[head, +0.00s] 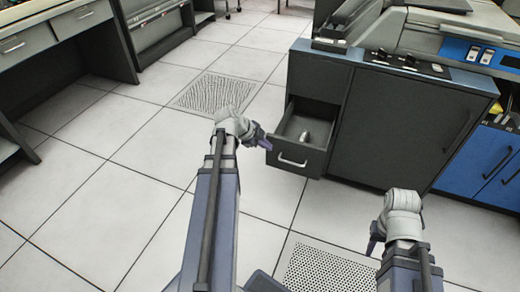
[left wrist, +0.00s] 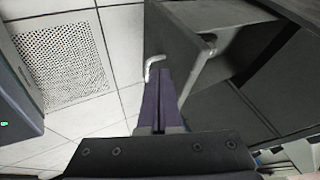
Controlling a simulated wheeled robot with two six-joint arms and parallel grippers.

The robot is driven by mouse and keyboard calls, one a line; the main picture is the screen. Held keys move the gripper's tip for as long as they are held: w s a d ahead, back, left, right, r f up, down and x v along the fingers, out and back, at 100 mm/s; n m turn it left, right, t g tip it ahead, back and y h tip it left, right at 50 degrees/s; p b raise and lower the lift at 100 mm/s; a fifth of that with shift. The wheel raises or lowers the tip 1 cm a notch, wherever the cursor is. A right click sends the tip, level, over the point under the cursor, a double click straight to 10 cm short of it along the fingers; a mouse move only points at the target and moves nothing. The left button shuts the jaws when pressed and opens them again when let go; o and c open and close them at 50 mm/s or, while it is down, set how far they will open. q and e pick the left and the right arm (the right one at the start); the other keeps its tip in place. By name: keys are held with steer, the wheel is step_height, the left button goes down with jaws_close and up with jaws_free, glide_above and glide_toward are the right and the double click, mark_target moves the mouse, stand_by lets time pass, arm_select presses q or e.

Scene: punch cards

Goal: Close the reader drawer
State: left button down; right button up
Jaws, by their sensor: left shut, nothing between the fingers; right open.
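The reader drawer (head: 300,145) stands pulled out from the dark grey cabinet in the head view, with a silver handle (head: 292,161) on its front. A small pale object (head: 304,137) lies inside it. The drawer also shows in the left wrist view (left wrist: 190,65), with its handle (left wrist: 154,66) beside my fingertips. My left gripper (head: 262,139) is shut and empty, close to the left edge of the drawer front. I cannot tell whether it touches it. My right gripper (head: 374,238) is open, low at the right, away from the drawer.
The dark cabinet (head: 390,125) carries a machine on top and adjoins blue cabinets (head: 480,160) at the right. A desk (head: 60,40) stands at the far left. White floor tiles with perforated panels (head: 212,93) lie clear left of the drawer.

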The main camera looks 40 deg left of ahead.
mark_target(276, 144)
arm_select(q)
steer(key=shift+w+a+r, duration=0.1)
steer(key=shift+w+a, duration=0.1)
steer(key=shift+w, duration=0.55)
steer(key=shift+w+a+r, duration=0.1)
steer(key=shift+w+a, duration=0.1)
steer(key=shift+w, duration=0.55)
steer(key=w+a, duration=0.2)
steer(key=w, duration=1)
steer(key=w+a, duration=0.3)
steer(key=w, duration=0.8)
steer(key=shift+w+a, duration=0.35)
steer(key=shift+w, duration=0.05)
steer(key=shift+s+d, duration=0.1)
steer(key=shift+s, duration=0.05)
